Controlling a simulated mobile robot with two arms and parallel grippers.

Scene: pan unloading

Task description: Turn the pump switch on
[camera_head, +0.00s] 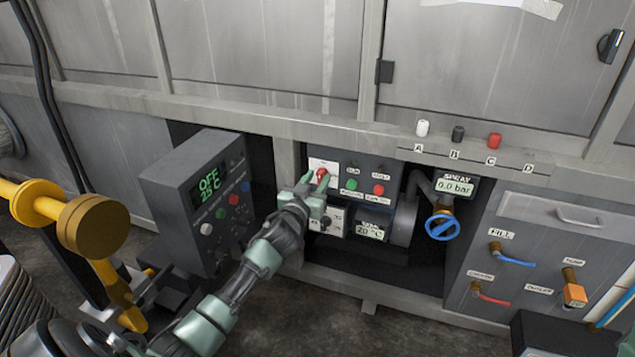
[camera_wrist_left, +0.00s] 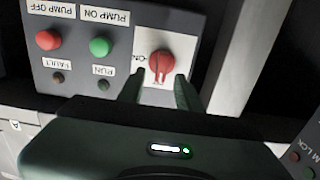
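The pump switch (camera_head: 322,174) is a red rotary knob on a white plate. It also shows in the left wrist view (camera_wrist_left: 161,65), which is upside down; there its handle lies vertical and a partly covered label is beside it. My left gripper (camera_head: 314,184) is at the switch. Its fingers (camera_wrist_left: 158,92) are open, one to each side of the knob's lower end in the wrist view; I cannot tell whether they touch it. Next to the switch are the green PUMP ON button (camera_wrist_left: 100,47) and the red PUMP OFF button (camera_wrist_left: 48,40). My right gripper is not in view.
A grey control box (camera_head: 200,200) with an OFF 25 °C display stands left of my arm. A blue valve wheel (camera_head: 442,227) and a SPRAY gauge reading 0.0 bar (camera_head: 455,186) are to the right. A yellow pipe fitting (camera_head: 90,225) is at far left.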

